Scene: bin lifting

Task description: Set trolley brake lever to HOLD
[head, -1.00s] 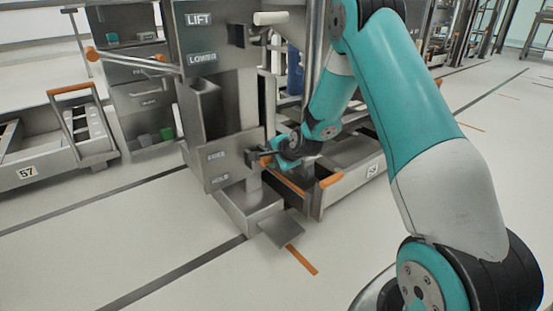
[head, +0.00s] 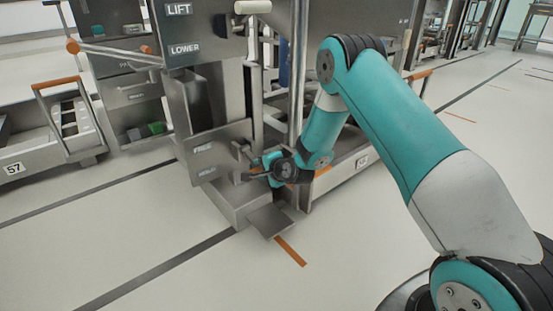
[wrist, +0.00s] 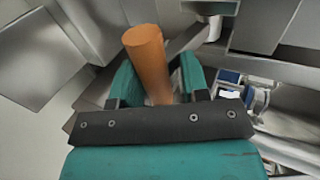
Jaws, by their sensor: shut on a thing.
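The brake panel (head: 228,150) is a grey plate low on the steel column, with an upper label too blurred to read surely and a HOLD label (head: 207,171) below it. My gripper (head: 256,174) is at the panel's right edge, about level with HOLD. In the wrist view, my gripper (wrist: 157,78) is shut on the orange lever grip (wrist: 145,48), which sticks out past the fingers. The lever's root is hidden, and in the head view my gripper covers most of the lever.
LIFT and LOWER labels mark the upper panel (head: 205,25), with a pale handle (head: 252,6) beside it. A trolley (head: 352,165) stands behind my gripper. A flat pedal-like plate (head: 270,220) juts out at the column's foot. Trolley 57 (head: 50,150) is at left. Floor in front is clear.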

